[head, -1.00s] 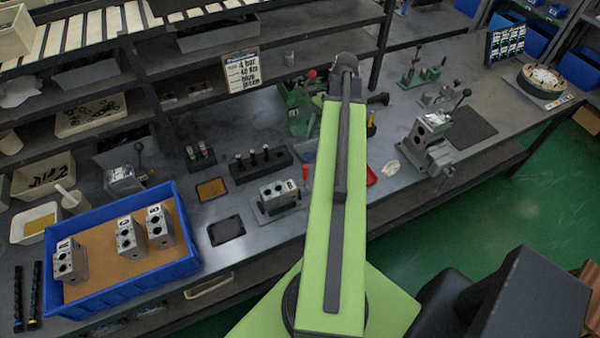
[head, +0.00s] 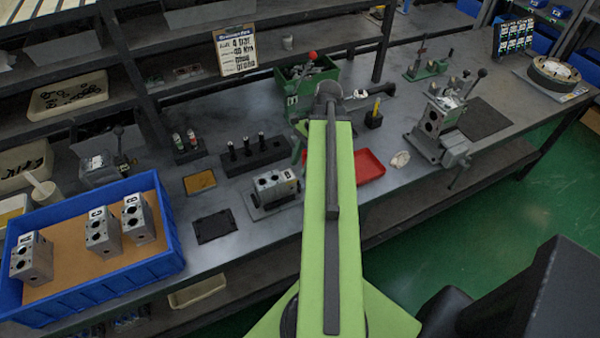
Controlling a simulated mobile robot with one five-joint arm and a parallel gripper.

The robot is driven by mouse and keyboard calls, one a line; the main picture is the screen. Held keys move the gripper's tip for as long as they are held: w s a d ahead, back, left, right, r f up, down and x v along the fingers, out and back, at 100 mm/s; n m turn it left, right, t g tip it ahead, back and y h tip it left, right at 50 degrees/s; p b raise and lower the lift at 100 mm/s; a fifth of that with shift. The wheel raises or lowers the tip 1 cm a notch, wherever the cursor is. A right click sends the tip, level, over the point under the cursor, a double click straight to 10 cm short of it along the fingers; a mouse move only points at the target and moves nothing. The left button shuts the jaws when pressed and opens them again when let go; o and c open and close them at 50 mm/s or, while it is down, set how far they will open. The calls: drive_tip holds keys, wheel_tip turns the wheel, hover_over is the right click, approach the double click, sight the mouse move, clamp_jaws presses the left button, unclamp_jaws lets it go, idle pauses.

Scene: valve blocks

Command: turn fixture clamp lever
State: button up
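The grey clamp fixture (head: 428,145) stands on the bench right of my arm, with a metal valve block (head: 440,114) seated in it. A lever with a black knob (head: 481,73) sticks up to the right at its top. Another handle (head: 459,178) slants down at its front right. My green arm reaches up the middle of the picture. A dark part at its far end (head: 372,93), probably my gripper, points right, well short of the fixture. Its fingers are too small and dark to read.
A blue tray (head: 178,243) with valve blocks is at left. A block on a stand (head: 275,188), a red tray (head: 370,165), a green bin (head: 316,76) and a yellow-handled tool (head: 375,112) lie near the arm. A dark mat (head: 487,118) lies right of the fixture.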

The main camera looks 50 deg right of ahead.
drive_tip(key=shift+c, duration=0.5)
clamp_jaws()
drive_tip(key=shift+w, duration=0.1)
idle(0.8)
